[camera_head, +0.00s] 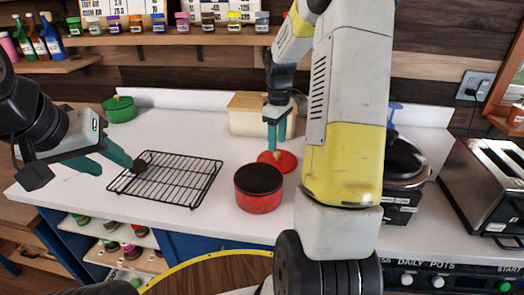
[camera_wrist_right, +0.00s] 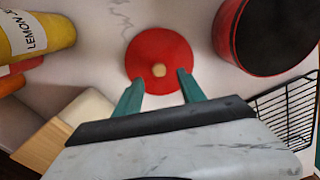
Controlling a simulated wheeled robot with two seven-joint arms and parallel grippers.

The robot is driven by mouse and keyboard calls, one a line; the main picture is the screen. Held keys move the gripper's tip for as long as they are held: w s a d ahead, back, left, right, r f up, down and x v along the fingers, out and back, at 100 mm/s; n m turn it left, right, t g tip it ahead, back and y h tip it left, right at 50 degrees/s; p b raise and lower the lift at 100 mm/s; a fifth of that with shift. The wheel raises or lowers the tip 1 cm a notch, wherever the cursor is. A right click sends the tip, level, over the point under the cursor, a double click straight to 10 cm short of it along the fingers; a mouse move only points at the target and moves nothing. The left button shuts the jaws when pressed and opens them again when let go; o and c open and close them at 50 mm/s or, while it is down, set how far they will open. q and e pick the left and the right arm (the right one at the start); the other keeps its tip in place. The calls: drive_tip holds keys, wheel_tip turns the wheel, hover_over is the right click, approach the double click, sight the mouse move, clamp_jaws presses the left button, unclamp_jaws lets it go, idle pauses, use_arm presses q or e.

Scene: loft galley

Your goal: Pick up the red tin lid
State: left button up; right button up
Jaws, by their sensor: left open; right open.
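The red tin lid (camera_head: 284,160) lies flat on the white counter behind the open red tin (camera_head: 259,190). In the right wrist view, the lid (camera_wrist_right: 159,55) is a red disc with a small tan knob at its centre. My right gripper (camera_head: 277,143) is above the lid, fingers pointing down, open and empty. In the wrist view its two teal fingertips (camera_wrist_right: 160,78) are apart, at the lid's near side, with the knob just beyond them. My left gripper (camera_head: 112,164) is open at the left, near the black wire rack.
The black wire rack (camera_head: 166,180) lies left of the red tin. A green lidded pot (camera_head: 119,109) and a cream box with wooden top (camera_head: 250,117) stand at the back. A black-lidded cooker (camera_head: 403,168) and a toaster (camera_head: 485,185) stand right.

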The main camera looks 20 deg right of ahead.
sight(277, 153)
wheel_tip(277, 153, down, 4)
drive_tip(key=shift+d+f, duration=0.1)
drive_tip(key=shift+f, duration=0.1)
clamp_jaws()
